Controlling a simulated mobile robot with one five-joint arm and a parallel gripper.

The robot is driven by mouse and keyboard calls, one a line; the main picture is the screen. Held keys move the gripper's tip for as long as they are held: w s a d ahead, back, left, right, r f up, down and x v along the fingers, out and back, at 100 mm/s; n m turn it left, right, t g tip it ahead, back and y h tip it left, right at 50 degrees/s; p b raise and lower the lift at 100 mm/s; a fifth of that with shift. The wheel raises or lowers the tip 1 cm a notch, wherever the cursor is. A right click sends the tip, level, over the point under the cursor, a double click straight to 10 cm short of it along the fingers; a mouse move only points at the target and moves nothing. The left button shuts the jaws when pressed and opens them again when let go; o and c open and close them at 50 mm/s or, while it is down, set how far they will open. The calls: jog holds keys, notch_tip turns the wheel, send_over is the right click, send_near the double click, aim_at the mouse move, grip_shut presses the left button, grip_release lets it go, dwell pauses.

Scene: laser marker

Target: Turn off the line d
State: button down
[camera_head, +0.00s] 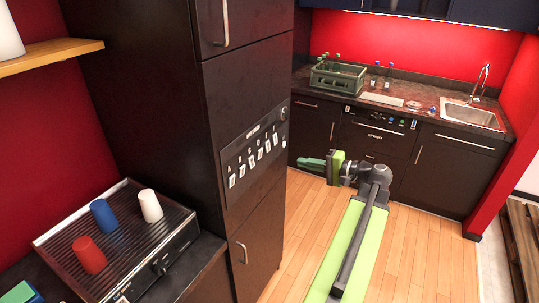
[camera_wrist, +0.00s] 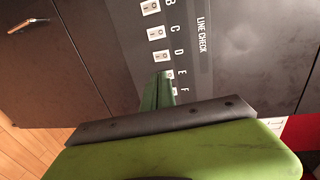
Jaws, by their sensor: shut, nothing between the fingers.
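A line check panel (camera_head: 255,150) on a tall dark cabinet carries a row of small white switches under letters A to F. The D switch (camera_head: 260,153) is in the middle of the row. In the wrist view the panel is turned, and the D switch (camera_wrist: 163,56) sits just beyond my fingertips. Which way it is set is too small to tell. My gripper (camera_head: 304,162) is shut and empty, to the right of the panel in the head view. In the wrist view its green fingers (camera_wrist: 159,85) point at the panel and hide part of its lower switches.
A counter device (camera_head: 125,245) with red, blue and white cups stands at lower left. A back counter holds a green crate (camera_head: 338,78) and a sink (camera_head: 472,115). The wooden floor (camera_head: 300,225) beside the cabinet is clear. A pallet (camera_head: 522,235) lies at right.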

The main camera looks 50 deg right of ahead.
jog(key=b, duration=0.2)
send_near(261, 152)
jog(key=w+f, duration=0.1)
jog(key=f, duration=0.1)
jog(key=shift+w+a+r+p, duration=0.2)
jog(key=shift+w+a, duration=0.1)
jog(key=shift+w, duration=0.55)
jog(key=shift+w+a+r+p, duration=0.15)
jog(key=shift+w+a, duration=0.1)
jog(key=shift+w, duration=0.6)
jog(key=shift+w+a+r+p, duration=0.1)
jog(key=shift+w+a+p, duration=0.15)
jog(key=shift+w, duration=0.6)
